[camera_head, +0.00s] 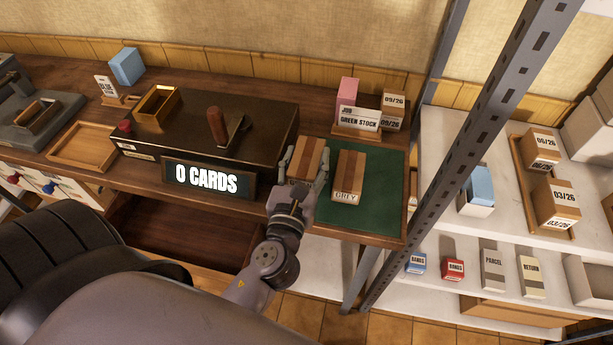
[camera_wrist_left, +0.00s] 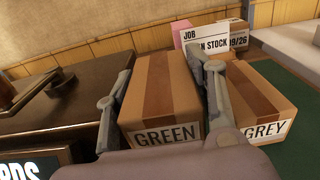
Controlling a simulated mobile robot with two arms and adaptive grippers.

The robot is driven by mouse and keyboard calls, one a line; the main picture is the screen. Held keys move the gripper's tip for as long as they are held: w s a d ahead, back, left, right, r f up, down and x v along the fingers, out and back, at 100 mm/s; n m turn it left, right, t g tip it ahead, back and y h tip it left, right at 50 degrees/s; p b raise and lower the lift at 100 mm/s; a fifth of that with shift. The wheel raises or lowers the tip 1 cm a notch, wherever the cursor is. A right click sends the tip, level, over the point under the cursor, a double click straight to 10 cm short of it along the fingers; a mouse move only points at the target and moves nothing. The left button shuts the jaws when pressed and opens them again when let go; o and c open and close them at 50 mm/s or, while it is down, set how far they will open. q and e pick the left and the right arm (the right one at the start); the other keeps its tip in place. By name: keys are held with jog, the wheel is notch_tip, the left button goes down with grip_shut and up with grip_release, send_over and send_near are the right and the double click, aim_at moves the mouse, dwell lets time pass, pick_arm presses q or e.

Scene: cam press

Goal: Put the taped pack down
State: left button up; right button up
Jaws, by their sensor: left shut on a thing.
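A brown cardboard pack with a darker tape strip, labelled GREEN (camera_wrist_left: 160,95), sits between the fingers of my left gripper (camera_head: 304,170). This pack also shows in the head view (camera_head: 309,153), at the left edge of a green mat (camera_head: 384,205). My left gripper is shut on it, one finger on each side. I cannot tell whether its underside touches the surface. A similar taped pack labelled GREY (camera_head: 349,173) lies on the mat just to the right; it also shows in the wrist view (camera_wrist_left: 258,95). My right gripper is not in view.
A black press with a "0 CARDS" display (camera_head: 207,180) stands left of the held pack. A "JOB GREEN STOCK" sign (camera_head: 359,118) and a pink box (camera_head: 347,91) stand behind the mat. A metal shelf post (camera_head: 470,140) rises at right. The mat's right side is bare.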

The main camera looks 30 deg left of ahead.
pick_arm(q)
notch_tip(320, 180, down, 4)
jog(key=shift+f+b, duration=0.15)
jog(key=shift+b, duration=0.85)
jog(key=o, duration=0.9)
jog(key=shift+f, duration=0.1)
jog(key=shift+o, duration=0.8)
